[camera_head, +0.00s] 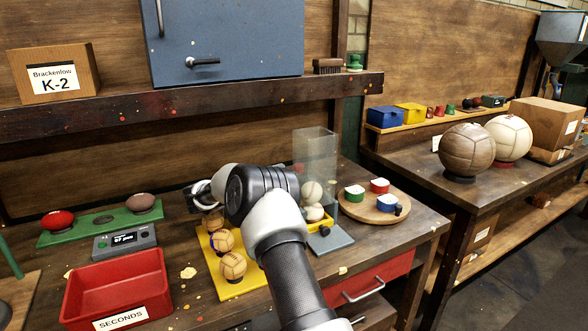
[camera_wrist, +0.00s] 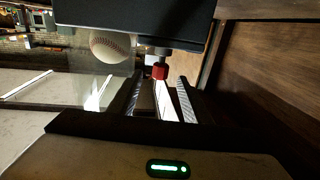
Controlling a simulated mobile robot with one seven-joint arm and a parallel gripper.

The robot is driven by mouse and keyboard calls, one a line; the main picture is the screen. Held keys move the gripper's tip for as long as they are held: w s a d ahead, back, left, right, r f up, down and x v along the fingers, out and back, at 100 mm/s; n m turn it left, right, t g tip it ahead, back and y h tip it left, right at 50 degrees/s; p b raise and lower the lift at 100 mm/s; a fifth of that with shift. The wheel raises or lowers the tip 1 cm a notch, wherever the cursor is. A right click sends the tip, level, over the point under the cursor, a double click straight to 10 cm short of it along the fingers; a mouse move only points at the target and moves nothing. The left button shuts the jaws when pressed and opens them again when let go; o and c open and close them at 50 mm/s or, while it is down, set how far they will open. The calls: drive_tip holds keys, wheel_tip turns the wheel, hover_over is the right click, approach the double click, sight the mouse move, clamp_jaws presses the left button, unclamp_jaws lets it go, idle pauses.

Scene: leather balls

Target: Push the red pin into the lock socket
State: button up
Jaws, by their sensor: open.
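The red pin (camera_wrist: 160,71) shows in the wrist view as a short red knob on a metal stem at the lower edge of a dark block (camera_wrist: 135,22). My gripper (camera_wrist: 160,82) is open, with one finger on each side below the knob. The knob appears between and just past the fingertips; I cannot tell whether either finger touches it. No socket opening can be made out. In the head view my arm covers the area around my gripper, and the red pin is not visible there.
A baseball (camera_wrist: 110,46) is left of the pin. On the bench are a clear column (camera_head: 316,155) with balls, a yellow tray (camera_head: 223,285) with balls, a red bin (camera_head: 115,283) and a round wooden board (camera_head: 372,209). A shelf (camera_head: 200,108) with a blue cabinet (camera_head: 226,40) runs behind.

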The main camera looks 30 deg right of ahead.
drive_tip(key=a, duration=1.1)
drive_tip(key=shift+s+a+p, duration=0.2)
drive_tip(key=shift+s+p, duration=0.15)
drive_tip(key=shift+p, duration=0.05)
drive_tip(key=shift+f, duration=0.1)
